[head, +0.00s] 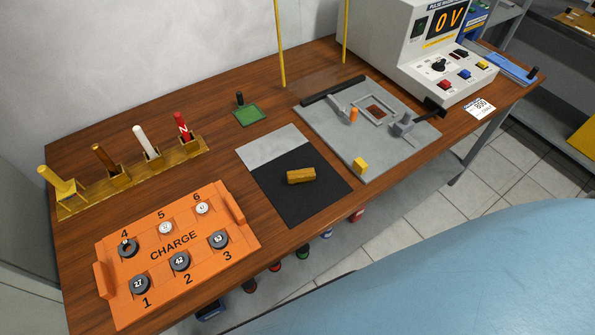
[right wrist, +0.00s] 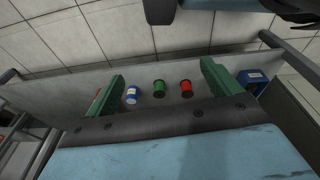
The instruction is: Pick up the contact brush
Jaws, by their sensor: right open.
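No piece in view is labelled as the contact brush, so I cannot tell for certain which one it is. In the head view a wooden rack (head: 185,158) at the left holds several upright handled tools: a yellow one (head: 58,182), a brown one (head: 104,158), a white one (head: 143,142) and a red one (head: 182,127). A small brass-coloured block (head: 301,176) lies alone on a black and grey mat (head: 285,205). My right gripper (right wrist: 160,88) shows in the right wrist view with green fingers, wide apart and empty. My left gripper is out of view.
An orange CHARGE tray (head: 178,268) with numbered discs stands at the front left. A grey plate (head: 390,155) with fixtures and a yellow cube (head: 360,165) lies right of the mat. A pulse machine (head: 405,50) stands behind. Coloured spools (right wrist: 159,88) sit on a shelf below.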

